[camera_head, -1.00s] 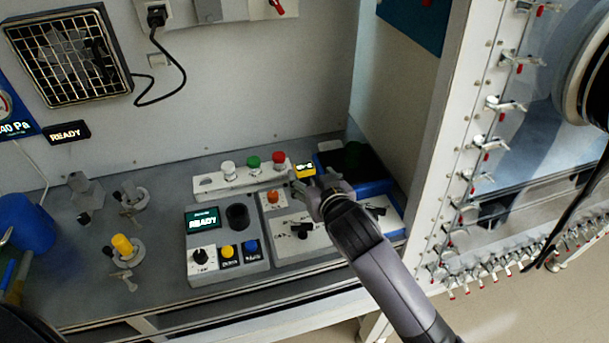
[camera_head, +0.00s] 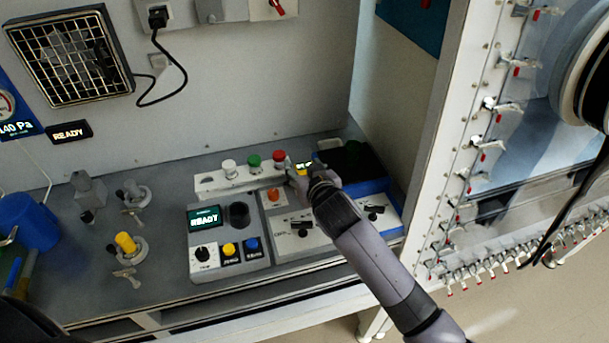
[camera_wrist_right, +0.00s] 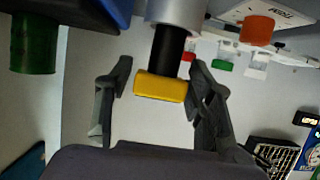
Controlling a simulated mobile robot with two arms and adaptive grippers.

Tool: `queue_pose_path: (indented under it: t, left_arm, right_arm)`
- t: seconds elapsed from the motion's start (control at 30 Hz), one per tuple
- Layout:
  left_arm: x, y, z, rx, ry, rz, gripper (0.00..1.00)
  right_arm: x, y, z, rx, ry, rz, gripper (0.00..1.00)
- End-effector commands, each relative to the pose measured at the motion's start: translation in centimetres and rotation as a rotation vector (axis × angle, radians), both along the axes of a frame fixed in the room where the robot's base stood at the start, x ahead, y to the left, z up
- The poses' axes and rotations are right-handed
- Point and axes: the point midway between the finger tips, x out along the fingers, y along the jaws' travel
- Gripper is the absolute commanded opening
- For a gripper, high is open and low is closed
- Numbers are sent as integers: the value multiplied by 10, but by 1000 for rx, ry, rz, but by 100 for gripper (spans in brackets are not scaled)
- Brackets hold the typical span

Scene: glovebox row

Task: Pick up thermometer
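The thermometer (camera_head: 303,166) looks like a small yellow block with a dark lit display, at the back of the bench in the head view. In the right wrist view, its yellow head (camera_wrist_right: 161,87) sits at the end of a black stem below a silver cylinder. My right gripper (camera_wrist_right: 158,72) is open, with one finger on each side of the yellow head. A gap shows at the left finger; the right finger is very close, and contact is unclear. In the head view, my right gripper (camera_head: 308,178) partly covers the thermometer.
A white rack (camera_head: 240,180) with white, green and red caps stands just left. The glovebox side wall (camera_head: 440,150) bounds the right.

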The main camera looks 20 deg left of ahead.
Motion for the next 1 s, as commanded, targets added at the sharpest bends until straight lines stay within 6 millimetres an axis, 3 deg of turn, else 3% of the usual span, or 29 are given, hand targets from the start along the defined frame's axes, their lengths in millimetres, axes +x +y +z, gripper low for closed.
queue_pose_path:
  t: [0.57, 0.83, 1.0]
  left_arm:
    - [1, 0, 0, 0, -1, 0, 30]
    - [1, 0, 0, 0, -1, 0, 30]
    - [1, 0, -2, 0, -1, 1, 30]
  right_arm:
    - [0, 0, 0, 0, 0, 0, 8]
    - [0, 0, 2, 1, -1, 0, 8]
    - [1, 0, 13, 4, -4, 0, 8]
